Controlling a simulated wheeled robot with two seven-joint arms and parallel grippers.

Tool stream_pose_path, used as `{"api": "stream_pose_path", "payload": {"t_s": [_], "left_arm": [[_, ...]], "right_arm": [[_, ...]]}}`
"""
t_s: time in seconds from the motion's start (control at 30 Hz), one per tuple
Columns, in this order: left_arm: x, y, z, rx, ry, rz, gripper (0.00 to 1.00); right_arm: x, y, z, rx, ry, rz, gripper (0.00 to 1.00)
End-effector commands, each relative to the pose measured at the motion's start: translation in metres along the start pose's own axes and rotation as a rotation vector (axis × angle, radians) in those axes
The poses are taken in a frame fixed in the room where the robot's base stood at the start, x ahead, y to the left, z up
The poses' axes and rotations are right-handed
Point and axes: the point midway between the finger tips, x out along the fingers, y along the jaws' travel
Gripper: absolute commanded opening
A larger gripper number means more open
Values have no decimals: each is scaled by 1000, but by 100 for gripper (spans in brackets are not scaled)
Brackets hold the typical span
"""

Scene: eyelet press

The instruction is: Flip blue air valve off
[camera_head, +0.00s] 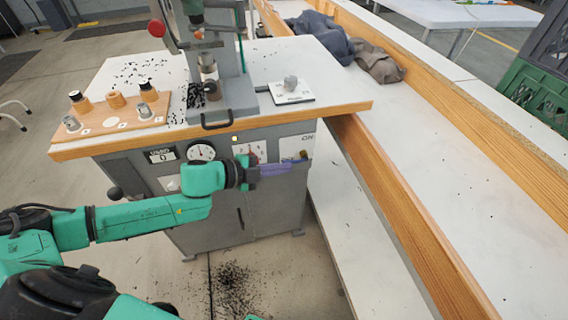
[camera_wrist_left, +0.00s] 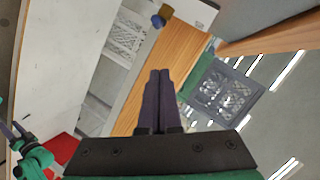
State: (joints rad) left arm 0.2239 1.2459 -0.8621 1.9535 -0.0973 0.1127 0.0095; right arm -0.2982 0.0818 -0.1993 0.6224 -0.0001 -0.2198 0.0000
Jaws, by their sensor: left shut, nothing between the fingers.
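The blue air valve shows in the left wrist view as a small blue lever (camera_wrist_left: 157,21) with a brass-coloured part (camera_wrist_left: 166,12) beside it, at the edge of a white plate. In the head view its white plate (camera_head: 296,146), marked ON, is on the right of the press cabinet's front, and the lever is hard to make out there. My left gripper (camera_head: 309,166) is shut and empty, its purple fingers just below that plate. In the left wrist view its fingers (camera_wrist_left: 160,75) lie together, pointing towards the valve; I cannot tell whether they touch it. A green arm of mine shows small at lower left there.
The cabinet front also holds a gauge (camera_head: 201,151) and a counter (camera_head: 161,155). The wooden table edge (camera_head: 180,138) overhangs the panel. A long bench with a wooden rail (camera_head: 400,215) stands close on the right. The floor in front is open, with scattered black bits.

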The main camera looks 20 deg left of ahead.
Motion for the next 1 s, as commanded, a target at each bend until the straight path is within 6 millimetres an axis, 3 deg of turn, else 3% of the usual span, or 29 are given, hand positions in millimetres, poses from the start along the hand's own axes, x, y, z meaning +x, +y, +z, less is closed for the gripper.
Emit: {"api": "stream_pose_path", "payload": {"t_s": [0.13,0.2,0.37,0.73,0.87,1.0], "left_arm": [[27,-3,1,1,0,-3,0],[28,0,18,0,-5,-1,0],[33,0,36,1,-2,-1,0],[34,1,40,-2,0,-1,0],[38,10,44,-12,18,-26,0],[42,17,47,-24,55,-78,0]], "right_arm": [[-7,-4,-1,2,1,-5,50],[-4,-5,-1,3,0,-7,50],[-3,-5,0,2,-1,-7,50],[-2,-2,2,0,-4,-3,50],[18,-1,5,0,-13,0,50],[42,0,-8,5,0,1,50]]}}
